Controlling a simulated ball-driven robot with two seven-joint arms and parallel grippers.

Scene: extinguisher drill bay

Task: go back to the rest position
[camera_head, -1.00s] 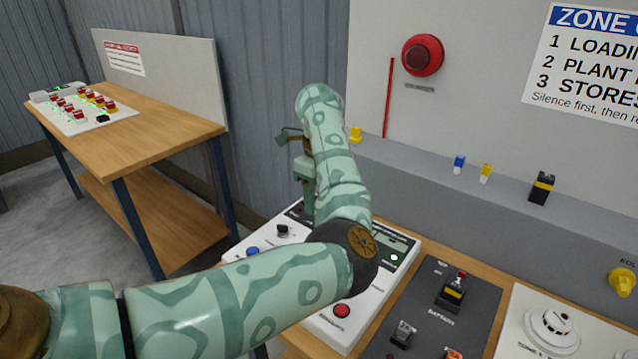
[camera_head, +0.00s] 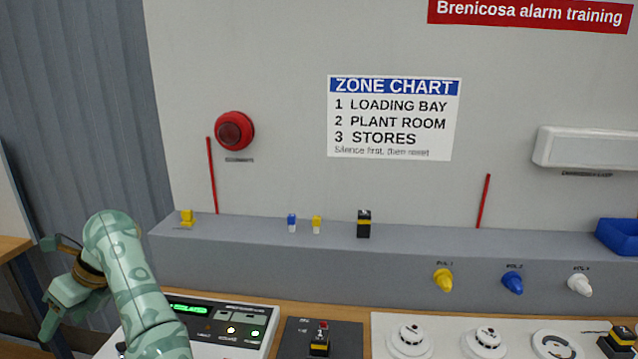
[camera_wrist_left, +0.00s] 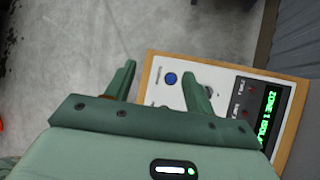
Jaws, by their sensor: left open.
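My left gripper (camera_wrist_left: 159,68) is open and empty, its two fingers apart in the left wrist view. In the head view my left arm comes up at the lower left, with the hand (camera_head: 75,292) hanging beside the alarm panel (camera_head: 228,346). In the wrist view the white panel (camera_wrist_left: 163,98) lies beyond the fingers, with a blue button (camera_wrist_left: 171,78) showing between them; no contact shows. The panel's green display (camera_wrist_left: 268,117) reads "ZONE 1" and more, partly cut off. My right gripper is not in view.
A grey ledge (camera_head: 400,262) runs behind the bench, carrying small blue, yellow and black pieces. A dark plate (camera_head: 345,335) and white detectors (camera_head: 410,340) stand right of the panel. A blue bin (camera_head: 618,236) is at far right. Bare floor (camera_wrist_left: 75,45) shows left of the panel.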

